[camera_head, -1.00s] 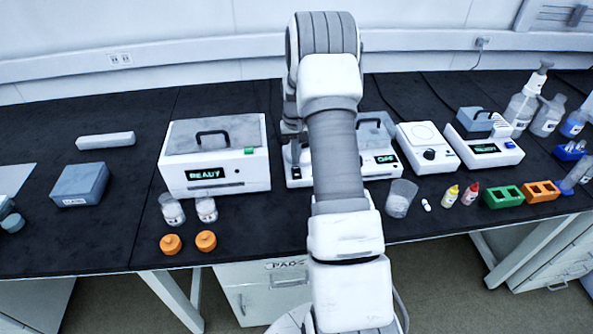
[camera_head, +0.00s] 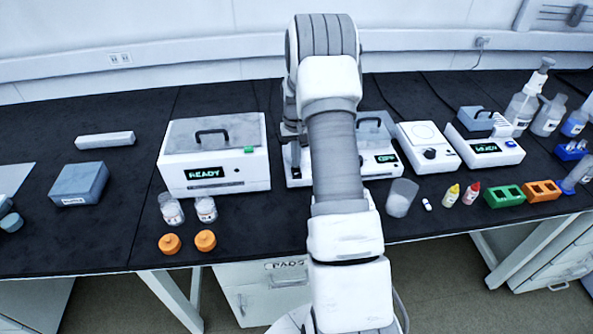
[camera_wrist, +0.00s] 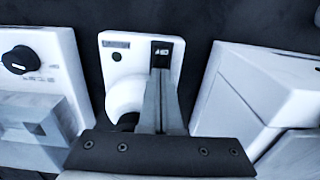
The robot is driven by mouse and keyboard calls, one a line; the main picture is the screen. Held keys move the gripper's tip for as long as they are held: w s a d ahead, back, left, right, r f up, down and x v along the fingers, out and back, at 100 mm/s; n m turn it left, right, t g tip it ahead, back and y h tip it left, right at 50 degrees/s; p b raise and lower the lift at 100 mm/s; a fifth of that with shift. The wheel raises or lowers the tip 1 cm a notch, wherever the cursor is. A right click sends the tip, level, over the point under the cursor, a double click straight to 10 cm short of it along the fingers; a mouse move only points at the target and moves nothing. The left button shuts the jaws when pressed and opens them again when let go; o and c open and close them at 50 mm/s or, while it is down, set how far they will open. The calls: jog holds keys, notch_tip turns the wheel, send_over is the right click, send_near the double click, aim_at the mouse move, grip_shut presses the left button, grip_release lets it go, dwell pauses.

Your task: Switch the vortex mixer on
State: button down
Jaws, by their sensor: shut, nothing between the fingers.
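The vortex mixer is the narrow white device in the middle of the wrist view (camera_wrist: 112,68), with a round white cup and a dark switch (camera_wrist: 161,52) on its panel. In the head view my arm hides most of it; a white edge with a small dark switch (camera_head: 295,172) shows left of my arm. My gripper (camera_wrist: 160,76) is shut and empty. Its fingertips are right at the near edge of the switch in the wrist view; I cannot tell whether they touch it.
A large white box reading READY (camera_head: 215,172) stands close on the left. A white unit with a lit display (camera_head: 384,160) stands close on the right. Jars (camera_head: 171,210) and a beaker (camera_head: 400,198) stand in front.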

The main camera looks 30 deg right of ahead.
jog(key=shift+f+b, duration=0.35)
jog(key=shift+f, duration=0.2)
jog(key=shift+r, duration=0.1)
jog(key=shift+r+p, duration=2.15)
jog(key=shift+r, duration=1.35)
